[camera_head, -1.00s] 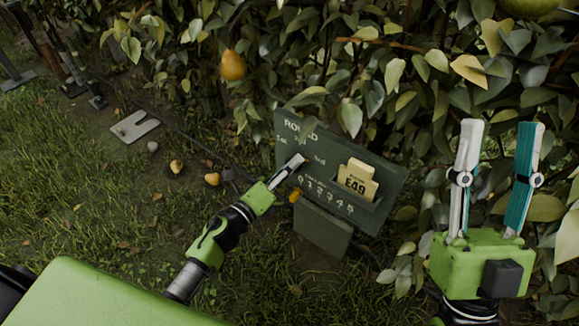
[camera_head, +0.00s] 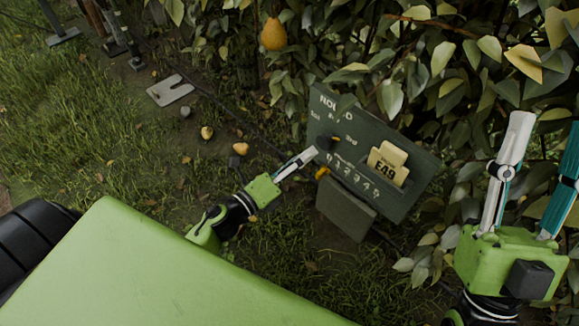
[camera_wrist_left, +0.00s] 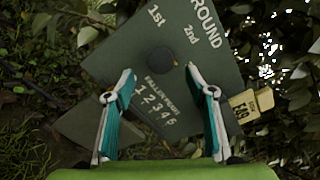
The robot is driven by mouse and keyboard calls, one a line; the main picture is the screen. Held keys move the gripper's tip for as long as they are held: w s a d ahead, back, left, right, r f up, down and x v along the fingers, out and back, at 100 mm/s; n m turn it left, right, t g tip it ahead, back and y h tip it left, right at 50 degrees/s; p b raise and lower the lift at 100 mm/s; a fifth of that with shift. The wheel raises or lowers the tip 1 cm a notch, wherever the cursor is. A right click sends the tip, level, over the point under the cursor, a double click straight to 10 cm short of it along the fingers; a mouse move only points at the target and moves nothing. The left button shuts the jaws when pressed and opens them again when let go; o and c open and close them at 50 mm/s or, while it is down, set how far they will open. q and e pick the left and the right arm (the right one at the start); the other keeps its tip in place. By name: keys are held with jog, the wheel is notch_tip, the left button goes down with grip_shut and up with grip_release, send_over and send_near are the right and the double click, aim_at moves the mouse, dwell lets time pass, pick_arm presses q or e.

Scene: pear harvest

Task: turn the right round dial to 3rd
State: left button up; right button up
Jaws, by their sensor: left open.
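A dark green board (camera_head: 409,205) headed "ROUND" stands under the leaves, with 1st, 2nd and 3rd labels around a black round dial (camera_head: 325,143). A small yellow mark shows at the dial's right side, toward the 3rd label. In the left wrist view, the dial (camera_wrist_left: 161,61) lies ahead, between and beyond the fingertips; its setting is unclear there and the 3rd label is not visible. My left gripper (camera_head: 312,153) is open and empty, just left of and below the dial, apart from it as far as I can see. My right gripper (camera_head: 546,128) is raised at the right with fingers apart, empty.
A yellow card (camera_head: 388,160) marked E49 sits on the board, right of the "fallen pears" number row. An orange piece (camera_head: 322,172) is at the board's lower left edge. Fallen pears (camera_head: 240,148) lie on the grass to the left. Dense leaves crowd behind.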

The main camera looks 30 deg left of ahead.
pick_arm(q)
jog(key=shift+v, duration=2.35)
jog(key=shift+s, duration=0.1)
